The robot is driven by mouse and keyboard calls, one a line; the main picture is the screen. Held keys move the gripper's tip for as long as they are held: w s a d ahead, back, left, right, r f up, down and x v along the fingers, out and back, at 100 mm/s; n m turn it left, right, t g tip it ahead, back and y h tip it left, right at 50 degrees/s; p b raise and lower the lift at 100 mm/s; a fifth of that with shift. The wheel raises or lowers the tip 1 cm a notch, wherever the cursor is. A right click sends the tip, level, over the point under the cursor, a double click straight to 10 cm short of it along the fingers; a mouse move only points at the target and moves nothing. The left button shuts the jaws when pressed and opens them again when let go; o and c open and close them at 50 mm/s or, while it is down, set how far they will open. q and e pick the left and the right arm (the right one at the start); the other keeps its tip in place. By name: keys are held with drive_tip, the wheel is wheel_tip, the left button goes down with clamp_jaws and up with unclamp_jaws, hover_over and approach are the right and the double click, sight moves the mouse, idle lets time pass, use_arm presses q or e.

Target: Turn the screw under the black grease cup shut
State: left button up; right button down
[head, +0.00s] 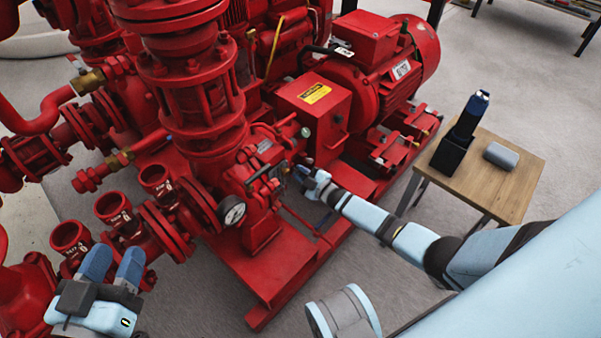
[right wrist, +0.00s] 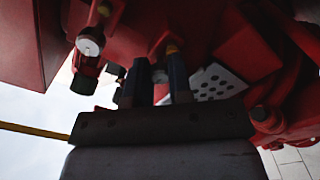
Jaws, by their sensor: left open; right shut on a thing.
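My right gripper (head: 301,173) is at the side of the red pump (head: 262,185), below the pale round cup (head: 305,132). In the right wrist view its two dark fingers (right wrist: 160,73) point up into shadow under the red housing and are shut on a small part, apparently the screw. The fingers hide most of that part. A dark cylinder (right wrist: 83,84) shows left of the fingers; I cannot tell whether it is the black grease cup. My left gripper (head: 116,254) is open and empty at the lower left, its blue fingers apart, near the red pipe outlets.
A round gauge (head: 232,212) is on the pump left of my right gripper. The red motor (head: 385,55) stands behind.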

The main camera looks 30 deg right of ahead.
idle(0.3)
drive_tip(key=c, duration=1)
unclamp_jaws()
drive_tip(key=shift+c, duration=0.2)
use_arm(q)
drive_tip(key=shift+r, duration=0.1)
use_arm(e)
drive_tip(key=shift+s, duration=0.25)
use_arm(q)
drive_tip(key=r+p, duration=0.1)
drive_tip(key=r+n+p, duration=0.1)
drive_tip(key=p, duration=0.1)
drive_tip(key=s+r+n+p, duration=0.1)
drive_tip(key=p, duration=0.1)
drive_tip(key=shift+s+d+r, duration=0.1)
drive_tip(key=shift+d+r, duration=0.05)
drive_tip(key=shift+d, duration=0.15)
use_arm(e)
drive_tip(key=v, duration=1.3)
drive_tip(key=shift+d, duration=0.15)
drive_tip(key=shift+s, duration=0.15)
